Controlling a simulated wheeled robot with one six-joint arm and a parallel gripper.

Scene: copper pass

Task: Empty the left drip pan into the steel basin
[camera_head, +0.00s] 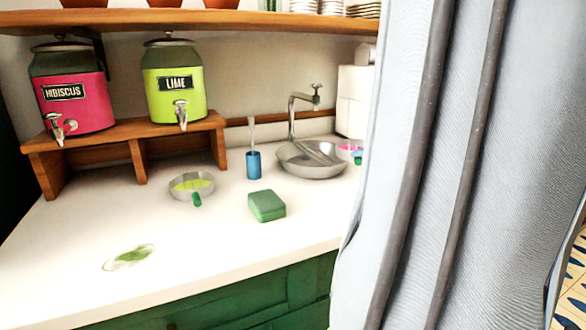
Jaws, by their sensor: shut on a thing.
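The steel basin (311,172) is set in the counter under the tap, and its bowl looks empty. Just right of it is a shallow pan with pink liquid (347,147), with a small blue and green part at its front. The grey surface in front cuts off its right side, and I cannot tell whether it is held up or resting. Another round steel pan (178,193) with yellow-green liquid and a green handle sits on the counter below the lime dispenser. My gripper does not show.
A large pale grey, cloth-like surface (410,180) with dark stripes hides the right side. Hibiscus (85,112) and lime (160,104) dispensers stand on a wooden stand.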

